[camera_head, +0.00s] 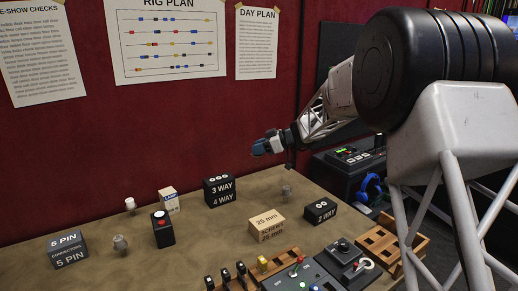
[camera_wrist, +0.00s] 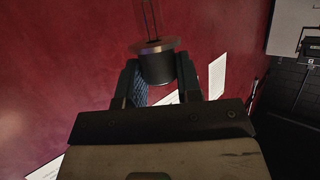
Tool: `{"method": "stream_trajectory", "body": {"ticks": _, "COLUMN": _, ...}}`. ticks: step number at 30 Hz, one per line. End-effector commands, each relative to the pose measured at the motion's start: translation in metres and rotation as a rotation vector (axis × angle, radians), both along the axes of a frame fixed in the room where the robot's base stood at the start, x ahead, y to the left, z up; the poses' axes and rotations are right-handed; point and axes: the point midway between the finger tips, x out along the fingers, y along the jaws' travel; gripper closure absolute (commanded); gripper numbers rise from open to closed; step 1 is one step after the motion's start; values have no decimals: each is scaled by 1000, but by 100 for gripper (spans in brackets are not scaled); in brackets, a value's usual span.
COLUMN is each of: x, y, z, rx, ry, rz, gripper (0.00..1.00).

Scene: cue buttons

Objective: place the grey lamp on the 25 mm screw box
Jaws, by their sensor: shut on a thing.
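My gripper (camera_wrist: 162,88) is shut on a lamp (camera_wrist: 156,68) with a dark grey round base, a coppery rim and thin wires or clear glass above it. In the head view my gripper (camera_head: 268,146) is high above the table, up and behind the 25 mm screw box (camera_head: 267,222); I cannot make out the held lamp there. The tan screw box lies right of the table's middle, its top bare. Two greyish lamps stand on the table, one at the left (camera_head: 120,243) and one behind the screw box (camera_head: 286,191). I cannot tell which lamp the task means.
The 2 way box (camera_head: 320,212) is right of the screw box and the 3 way/4 way box (camera_head: 220,190) behind it to the left. Control panels (camera_head: 345,258) fill the front.

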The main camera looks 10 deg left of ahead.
Motion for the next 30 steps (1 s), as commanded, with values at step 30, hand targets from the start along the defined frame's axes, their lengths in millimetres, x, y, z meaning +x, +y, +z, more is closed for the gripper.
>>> {"method": "stream_trajectory", "body": {"ticks": 30, "x": -126, "y": -67, "z": -20, "rx": -1, "ry": 1, "rz": -8, "gripper": 95}}
